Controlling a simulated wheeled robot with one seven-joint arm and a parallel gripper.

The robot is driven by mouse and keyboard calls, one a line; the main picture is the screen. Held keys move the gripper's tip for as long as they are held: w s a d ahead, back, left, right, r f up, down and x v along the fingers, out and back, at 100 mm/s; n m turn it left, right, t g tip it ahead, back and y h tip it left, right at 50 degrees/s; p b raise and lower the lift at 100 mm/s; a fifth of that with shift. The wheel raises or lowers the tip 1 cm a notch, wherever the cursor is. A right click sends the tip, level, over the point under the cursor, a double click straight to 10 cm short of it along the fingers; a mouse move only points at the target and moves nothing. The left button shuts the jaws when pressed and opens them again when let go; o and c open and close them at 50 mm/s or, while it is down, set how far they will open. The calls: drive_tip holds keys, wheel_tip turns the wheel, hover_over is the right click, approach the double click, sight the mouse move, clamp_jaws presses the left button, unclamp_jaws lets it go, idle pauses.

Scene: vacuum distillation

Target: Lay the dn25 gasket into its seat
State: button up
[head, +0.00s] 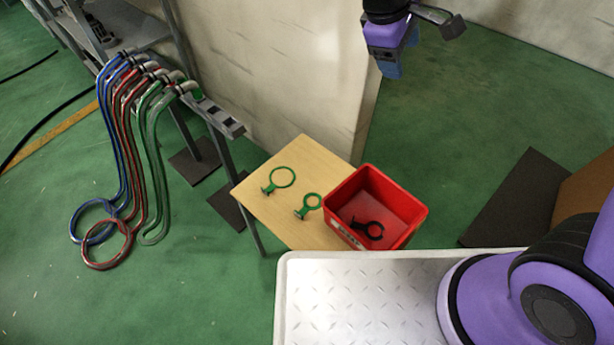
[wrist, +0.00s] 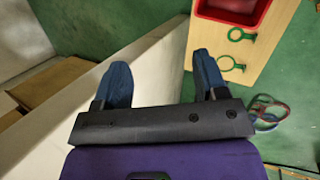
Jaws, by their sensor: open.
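Two green ring gaskets with tabs lie flat on a wooden table: a larger one (head: 282,178) at the left and a smaller one (head: 313,201) nearer the red box. Both also show in the wrist view, the smaller (wrist: 241,34) beside the box and the larger (wrist: 227,63) near the table edge. A black ring with a tab (head: 369,229) lies inside the red box. I cannot tell which is the dn25, nor make out its seat. My gripper (head: 391,69) is open and empty, well above and behind the table; its blue fingers are spread in the wrist view (wrist: 162,78).
The red box (head: 408,227) stands on the right of the wooden table (head: 303,150). A pale wall (head: 290,70) rises behind. Blue, red and green hoses (head: 150,170) hang from a metal frame at left. A metal plate (head: 360,300) is in front. Green floor is open right of the wall.

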drive_tip(key=w+a+f+n+t+h, duration=0.15)
drive_tip(key=a+f+n, duration=0.35)
drive_tip(key=a+f, duration=0.55)
drive_tip(key=n+t+y, duration=0.1)
drive_tip(key=n+t, duration=0.2)
drive_tip(key=n, duration=0.9)
approach(298, 214)
drive_tip(key=x, duration=0.4)
drive_tip(key=shift+s+a+f, duration=0.15)
drive_tip(key=shift+f, duration=0.05)
drive_tip(key=shift+x, duration=2.65)
drive_tip(key=shift+r, duration=0.15)
drive_tip(key=c, duration=1)
